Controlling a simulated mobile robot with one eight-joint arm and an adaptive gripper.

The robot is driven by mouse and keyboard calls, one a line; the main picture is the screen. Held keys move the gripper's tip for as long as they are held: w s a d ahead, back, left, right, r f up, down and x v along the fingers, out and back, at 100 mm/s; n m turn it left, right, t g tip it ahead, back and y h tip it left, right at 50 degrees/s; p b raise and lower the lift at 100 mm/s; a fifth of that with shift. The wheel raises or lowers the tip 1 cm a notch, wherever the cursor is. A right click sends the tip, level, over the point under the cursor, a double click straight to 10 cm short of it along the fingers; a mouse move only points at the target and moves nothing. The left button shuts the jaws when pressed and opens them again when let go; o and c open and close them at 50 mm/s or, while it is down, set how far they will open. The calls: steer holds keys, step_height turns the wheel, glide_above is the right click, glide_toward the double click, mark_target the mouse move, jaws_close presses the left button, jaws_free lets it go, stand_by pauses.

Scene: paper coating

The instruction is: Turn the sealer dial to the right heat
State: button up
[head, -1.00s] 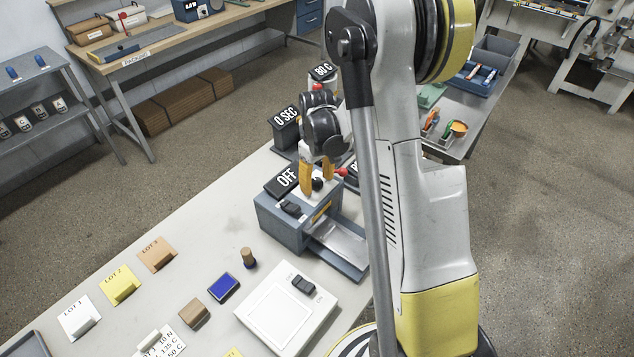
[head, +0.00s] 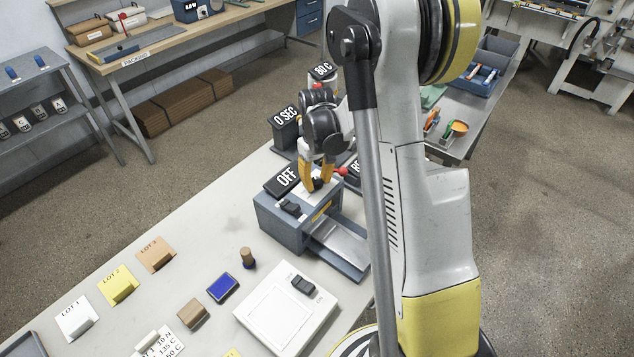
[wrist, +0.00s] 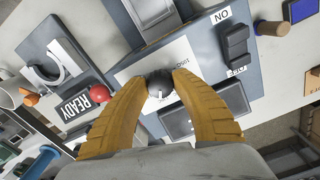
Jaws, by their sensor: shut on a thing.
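In the wrist view the fingertips (wrist: 161,76) are closed on both sides of the dial. In the head view the fingers mostly hide the dial. A black rocker switch (wrist: 237,48) sits beside it on the sealer.
A red ball-topped lever (head: 341,171) and a READY sign (wrist: 74,103) are close to my fingers. A 0 SEC display (head: 285,117) stands behind. A white switch box (head: 275,315), blue ink pad (head: 223,287) and stamp (head: 247,257) lie in front.

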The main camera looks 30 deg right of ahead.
mark_target(316, 181)
steer(key=m+b, duration=0.2)
steer(key=m, duration=0.4)
stand_by(0.6)
steer(key=o, duration=1.2)
step_height(316, 181, up, 12)
